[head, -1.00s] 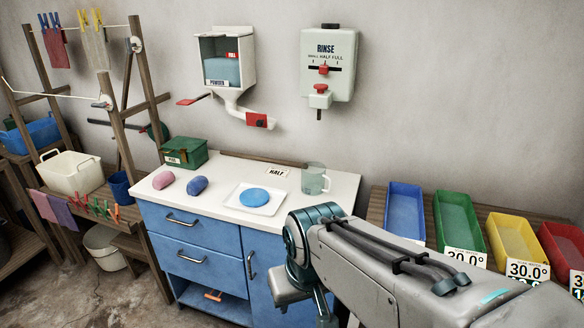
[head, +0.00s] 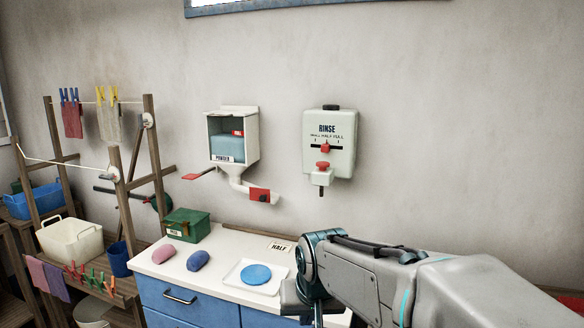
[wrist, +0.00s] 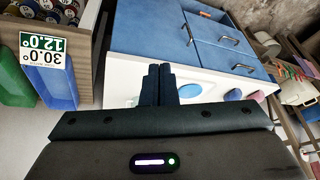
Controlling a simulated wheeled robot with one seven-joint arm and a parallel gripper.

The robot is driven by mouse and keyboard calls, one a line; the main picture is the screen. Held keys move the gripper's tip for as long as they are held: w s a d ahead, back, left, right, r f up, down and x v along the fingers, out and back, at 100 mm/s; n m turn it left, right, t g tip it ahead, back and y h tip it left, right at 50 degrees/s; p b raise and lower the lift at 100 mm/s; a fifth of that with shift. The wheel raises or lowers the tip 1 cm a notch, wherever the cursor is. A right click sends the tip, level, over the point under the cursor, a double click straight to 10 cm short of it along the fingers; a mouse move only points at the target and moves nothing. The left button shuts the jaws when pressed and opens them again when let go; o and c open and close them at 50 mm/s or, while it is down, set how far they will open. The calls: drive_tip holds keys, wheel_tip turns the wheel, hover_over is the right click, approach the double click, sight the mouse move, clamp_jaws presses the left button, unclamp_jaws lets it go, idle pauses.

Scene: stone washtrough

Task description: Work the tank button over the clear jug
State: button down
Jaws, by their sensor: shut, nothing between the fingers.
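The pale RINSE tank (head: 343,140) hangs on the wall above the counter. Its red button (head: 323,166) sits at the bottom front above a short spout (head: 321,190). A red slider (head: 325,148) stands near the middle of its scale.
The white counter (head: 222,246) holds a HALF card (head: 279,247), a tray with a blue disc (head: 257,274), pink and blue lumps and a green box (head: 187,225). A powder dispenser (head: 232,140) hangs left of the tank. The wall right of the tank is clear.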

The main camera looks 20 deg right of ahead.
drive_tip(key=w+d+r+m+t+h+p, duration=0.1)
drive_tip(key=w+d+r+m+h, duration=0.1)
drive_tip(key=w+d+r, duration=0.4)
drive_tip(key=w+d+r+m+t+h+p, duration=0.1)
drive_tip(key=w+d, duration=0.3)
drive_tip(key=w, duration=0.4)
drive_tip(key=w+d+r+m+t+h, duration=0.1)
drive_tip(key=w+d+r+m+h, duration=0.1)
drive_tip(key=w+d+r, duration=0.4)
drive_tip(key=w+a+r+t+h+p, duration=0.1)
drive_tip(key=w+r+t+h, duration=0.3)
drive_tip(key=w+r, duration=0.7)
drive_tip(key=w, duration=0.2)
drive_tip(key=shift+w+a+r+p, duration=0.2)
drive_tip(key=shift+w+r+p, duration=0.15)
drive_tip(key=shift+p, duration=0.05)
drive_tip(key=shift+d, duration=0.1)
